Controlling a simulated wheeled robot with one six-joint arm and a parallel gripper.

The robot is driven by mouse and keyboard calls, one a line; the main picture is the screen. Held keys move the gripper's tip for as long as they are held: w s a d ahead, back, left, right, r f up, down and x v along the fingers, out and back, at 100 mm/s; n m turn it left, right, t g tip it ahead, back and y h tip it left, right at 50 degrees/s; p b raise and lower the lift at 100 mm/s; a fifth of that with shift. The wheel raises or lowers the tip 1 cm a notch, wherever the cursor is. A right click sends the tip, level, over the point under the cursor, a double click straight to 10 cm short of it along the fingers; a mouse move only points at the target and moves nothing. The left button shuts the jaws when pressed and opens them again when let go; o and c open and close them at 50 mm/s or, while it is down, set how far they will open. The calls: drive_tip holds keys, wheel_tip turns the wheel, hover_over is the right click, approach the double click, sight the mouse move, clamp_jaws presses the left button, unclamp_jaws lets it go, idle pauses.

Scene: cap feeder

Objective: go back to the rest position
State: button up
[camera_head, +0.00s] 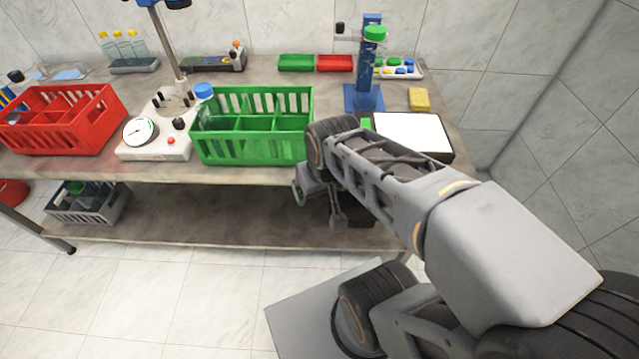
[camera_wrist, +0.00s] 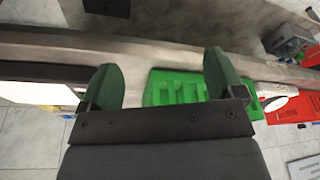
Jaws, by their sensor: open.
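My gripper (camera_wrist: 163,78) is open in the wrist view, with two green-padded fingers apart and nothing between them. In the head view my arm reaches from the lower right toward the table's front edge, and my gripper (camera_head: 337,212) hangs in front of that edge, partly hidden by my own links. The cap feeder, a blue stand (camera_head: 364,98) with a green cap (camera_head: 375,33) at its top, stands at the back right of the table. The green crate (camera_head: 250,152) is on the table left of my arm and also shows past the fingers in the wrist view (camera_wrist: 180,88).
A red crate (camera_head: 62,138) and a gauge device (camera_head: 153,140) with a post stand on the left. A white-topped pad (camera_head: 412,133) and yellow sponge (camera_head: 419,99) lie at the right. A lower shelf (camera_head: 200,222) runs beneath; a grey crate (camera_head: 85,207) sits at its left.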

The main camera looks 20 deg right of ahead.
wheel_tip(320, 180, up, 13)
drive_tip(key=p, duration=1.1)
drive_tip(key=shift+s+a+t+p, duration=0.2)
drive_tip(key=shift+s+t+p, duration=0.1)
